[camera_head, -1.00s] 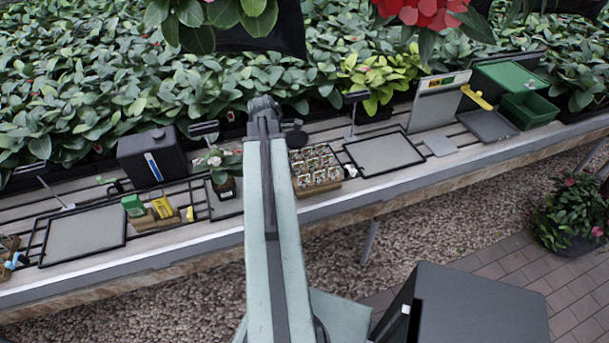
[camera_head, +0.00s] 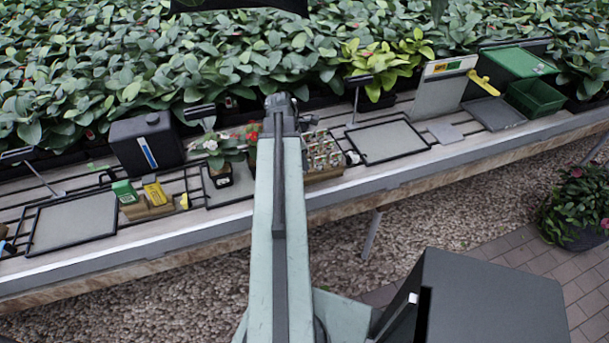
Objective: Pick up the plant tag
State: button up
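My arm reaches forward over the bench, and its far end with my gripper (camera_head: 283,103) is above the back of the bench near a seed-packet tray (camera_head: 323,150). The fingers are too small and dark to tell open from shut, and nothing held can be made out. I cannot identify the plant tag for certain. A small yellow piece (camera_head: 184,201) stands beside a wooden block that holds a green box (camera_head: 124,191) and a yellow box (camera_head: 155,193). My gripper is right of and behind these. A larger yellow item (camera_head: 485,82) is at the far right.
A dark jug (camera_head: 146,140), a potted white-flowered plant (camera_head: 217,160), grey mats (camera_head: 385,141) and a green crate (camera_head: 535,97) stand on the slatted bench. Dense foliage lies behind it. Gravel and paving lie in front, with a floor plant (camera_head: 577,207) at the right.

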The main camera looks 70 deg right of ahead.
jog(key=shift+f, duration=0.25)
grip_shut()
